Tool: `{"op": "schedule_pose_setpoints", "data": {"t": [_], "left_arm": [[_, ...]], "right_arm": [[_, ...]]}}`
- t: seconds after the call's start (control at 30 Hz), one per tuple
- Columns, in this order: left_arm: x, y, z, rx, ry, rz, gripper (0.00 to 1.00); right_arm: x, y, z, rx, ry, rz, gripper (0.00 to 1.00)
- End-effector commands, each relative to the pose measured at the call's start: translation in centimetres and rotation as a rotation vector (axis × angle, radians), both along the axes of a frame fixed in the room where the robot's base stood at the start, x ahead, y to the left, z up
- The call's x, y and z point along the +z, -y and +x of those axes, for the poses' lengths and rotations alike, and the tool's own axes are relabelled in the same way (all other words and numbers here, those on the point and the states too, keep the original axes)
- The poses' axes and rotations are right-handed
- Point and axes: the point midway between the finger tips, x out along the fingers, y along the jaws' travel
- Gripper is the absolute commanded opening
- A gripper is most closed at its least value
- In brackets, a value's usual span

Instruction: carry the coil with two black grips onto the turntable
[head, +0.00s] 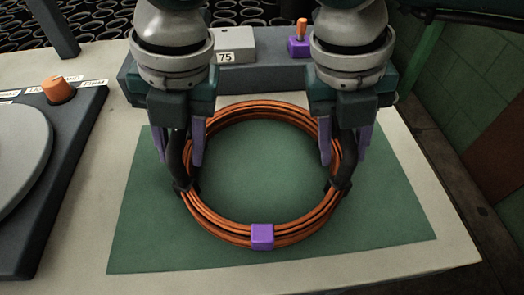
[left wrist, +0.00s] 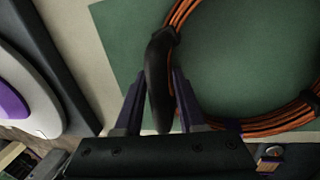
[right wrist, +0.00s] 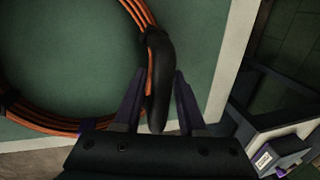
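The orange coil (head: 262,239) lies on a green mat, with a purple clip (head: 262,236) on its near side. It has one black grip (left wrist: 158,75) on its left side and another black grip (right wrist: 159,75) on its right. My left gripper (head: 184,160) is open, its purple fingers on either side of the left grip with small gaps showing. My right gripper (head: 342,160) is open in the same way around the right grip. The grips are partly hidden by the fingers in the head view. The turntable (head: 18,150), a grey disc on a dark base, is at the left edge, empty where visible.
The green mat (head: 130,240) covers the table's middle. An orange knob (head: 58,90) stands on the turntable's base. Behind the coil are a dark ledge, a box marked 75 (head: 236,45) and a purple block with an orange peg (head: 300,44). The table ends at the right.

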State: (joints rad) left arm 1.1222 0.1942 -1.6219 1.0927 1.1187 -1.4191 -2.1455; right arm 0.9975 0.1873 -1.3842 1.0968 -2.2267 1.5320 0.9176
Motion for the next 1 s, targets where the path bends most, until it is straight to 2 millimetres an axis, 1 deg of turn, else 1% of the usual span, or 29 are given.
{"op": "schedule_pose_setpoints", "data": {"t": [0.03,0.07,0.3,0.33,1.0], "left_arm": [[0.02,0.0,0.01,0.0,0.0,0.0,0.33],[0.02,0.0,0.01,0.0,0.0,0.0,0.29],[0.03,0.01,0.01,0.0,0.0,0.0,0.02],[0.03,0.01,0.02,0.0,0.0,0.0,0.0],[0.04,0.0,0.01,-0.001,0.0,0.001,0.0]], "right_arm": [[0.02,0.0,0.01,0.0,0.0,0.0,0.34],[0.02,0.0,0.01,0.0,0.0,0.0,0.3],[0.03,0.0,0.01,0.0,0.0,0.0,0.03],[0.03,0.0,0.01,0.0,0.0,0.0,0.0],[0.05,0.01,0.01,0.001,0.0,-0.001,0.0]]}}
